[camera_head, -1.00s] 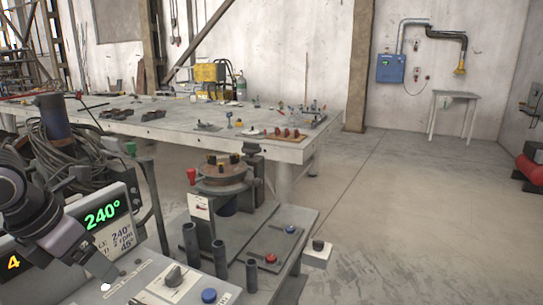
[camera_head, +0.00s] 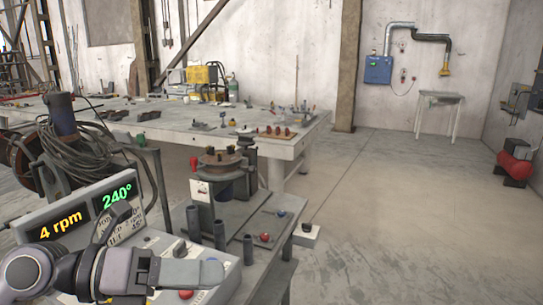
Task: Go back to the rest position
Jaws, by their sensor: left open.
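My left arm comes in from the lower left and lies across the bottom of the view, in front of the control box. My left gripper (camera_head: 206,273) points to the right, seen side-on, and holds nothing that I can see. It overlaps the front of the control panel (camera_head: 226,270) in the picture; I cannot tell the gap between them. The display (camera_head: 84,212) above the panel reads 4 rpm and 240°. The positioner (camera_head: 220,162) with its round table stands behind the panel. My right gripper is out of view.
Dark upright tubes (camera_head: 220,234) and a plate with a red button (camera_head: 264,237) stand right of the panel. A cable coil (camera_head: 75,150) is at the left. A long workbench (camera_head: 180,128) lies behind. The floor (camera_head: 400,220) at the right is clear.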

